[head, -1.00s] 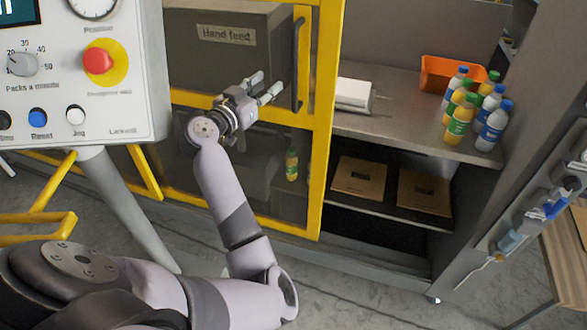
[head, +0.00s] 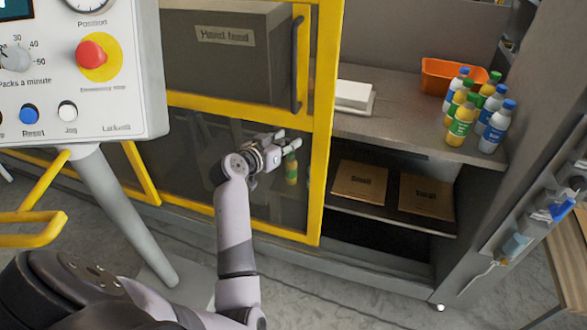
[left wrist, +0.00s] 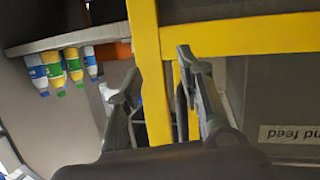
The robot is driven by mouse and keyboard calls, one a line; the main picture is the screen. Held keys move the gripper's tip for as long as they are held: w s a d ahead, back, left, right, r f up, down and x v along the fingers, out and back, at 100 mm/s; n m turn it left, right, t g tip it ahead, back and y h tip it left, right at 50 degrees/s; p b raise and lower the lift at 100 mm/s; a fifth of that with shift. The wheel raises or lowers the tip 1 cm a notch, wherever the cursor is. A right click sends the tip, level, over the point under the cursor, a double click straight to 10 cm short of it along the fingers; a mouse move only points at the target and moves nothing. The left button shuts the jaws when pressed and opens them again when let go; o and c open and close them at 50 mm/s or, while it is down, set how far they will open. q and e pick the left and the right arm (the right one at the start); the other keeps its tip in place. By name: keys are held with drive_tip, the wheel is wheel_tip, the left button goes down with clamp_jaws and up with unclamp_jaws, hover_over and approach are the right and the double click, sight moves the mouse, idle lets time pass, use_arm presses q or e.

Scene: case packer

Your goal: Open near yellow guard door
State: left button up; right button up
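The yellow guard door (head: 322,120) has clear panels and covers the left part of the machine front. Its dark vertical bar handle (head: 298,65) is at the upper right, beside the yellow upright. My left gripper (head: 288,143) is in front of the lower panel, below the handle and apart from it. In the left wrist view, my left gripper (left wrist: 155,75) is open with its fingers spread and nothing held. The yellow frame (left wrist: 150,75) shows behind and between the fingers. My right gripper is not in view.
A control panel (head: 85,75) on a grey post stands at the left, close to my left arm. Right of the door, an uncovered bay holds several bottles (head: 480,115), an orange bin (head: 450,77) and a white block (head: 353,95). Brown cartons (head: 360,180) lie on the lower shelf.

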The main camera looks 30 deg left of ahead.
use_arm(q)
wheel_tip(320, 180, down, 8)
drive_tip(key=d+g, duration=0.1)
drive_tip(key=d, duration=0.1)
drive_tip(key=shift+w+d+g+b, duration=0.15)
drive_tip(key=shift+g+b, duration=0.15)
drive_tip(key=shift+b, duration=0.05)
drive_tip(key=shift+f, duration=0.15)
